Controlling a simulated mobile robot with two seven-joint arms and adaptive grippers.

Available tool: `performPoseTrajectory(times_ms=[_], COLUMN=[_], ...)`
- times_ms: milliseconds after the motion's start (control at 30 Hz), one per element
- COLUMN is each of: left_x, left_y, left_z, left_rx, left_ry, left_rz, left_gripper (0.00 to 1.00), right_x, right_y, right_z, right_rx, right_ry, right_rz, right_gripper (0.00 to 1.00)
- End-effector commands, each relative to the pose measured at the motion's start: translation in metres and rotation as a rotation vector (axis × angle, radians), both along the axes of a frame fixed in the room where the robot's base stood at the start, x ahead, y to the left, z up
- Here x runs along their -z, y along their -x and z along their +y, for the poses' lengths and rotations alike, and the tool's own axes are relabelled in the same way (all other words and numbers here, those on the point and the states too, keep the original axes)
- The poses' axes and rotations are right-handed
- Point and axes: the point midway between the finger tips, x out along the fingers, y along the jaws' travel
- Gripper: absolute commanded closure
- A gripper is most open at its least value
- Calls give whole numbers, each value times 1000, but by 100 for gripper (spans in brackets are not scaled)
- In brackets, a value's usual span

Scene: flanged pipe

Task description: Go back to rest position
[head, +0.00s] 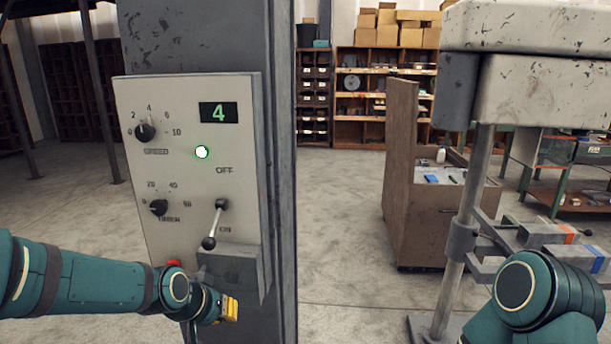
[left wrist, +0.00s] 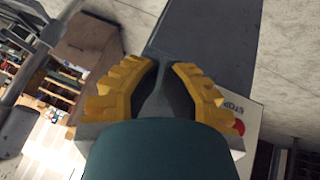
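A light grey control panel (head: 190,180) stands on a dark grey column, left of centre in the head view. Its display (head: 218,113) reads 4 and its green lamp (head: 202,152) is lit. The lever (head: 214,224) points down, toward ON. My left gripper (head: 230,308) is in front of the panel's lower part, below the lever and apart from it. In the left wrist view its two yellow fingers (left wrist: 164,65) stand apart with nothing between them. A red stop button (left wrist: 239,127) shows beside them. My right gripper is out of view; only part of my right arm shows.
A grey box (head: 232,272) juts out from the panel's lower right. A grey machine on a post (head: 463,220) stands at the right. Behind are a wooden cabinet (head: 405,180) and shelves (head: 387,95). The floor between column and post is clear.

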Motion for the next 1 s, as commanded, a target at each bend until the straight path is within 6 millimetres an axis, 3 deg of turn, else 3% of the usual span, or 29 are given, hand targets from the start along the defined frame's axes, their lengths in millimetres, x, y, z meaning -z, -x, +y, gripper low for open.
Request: performPoseTrajectory(times_ms=[33, 200, 300, 400, 500, 633, 1000], left_x=[38, 143, 195, 233, 258, 273, 276], left_y=[9, 54, 93, 131, 162, 186, 192], left_z=[-10, -39, -54, -65, -73, -78, -79], left_rx=[4, -2, -10, -19, -29, -35, -38], left_ry=[12, 48, 67, 79, 86, 90, 90], left_rz=[56, 204, 291, 366, 420, 458, 467], left_gripper=[100, 100, 100, 100, 100, 100, 100], right_x=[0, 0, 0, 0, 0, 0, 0], right_y=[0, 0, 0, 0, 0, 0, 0], right_z=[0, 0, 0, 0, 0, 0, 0], right_rx=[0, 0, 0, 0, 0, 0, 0], right_ry=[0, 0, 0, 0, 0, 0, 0], right_rz=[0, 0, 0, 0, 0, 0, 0], right_gripper=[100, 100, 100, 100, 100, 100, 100])
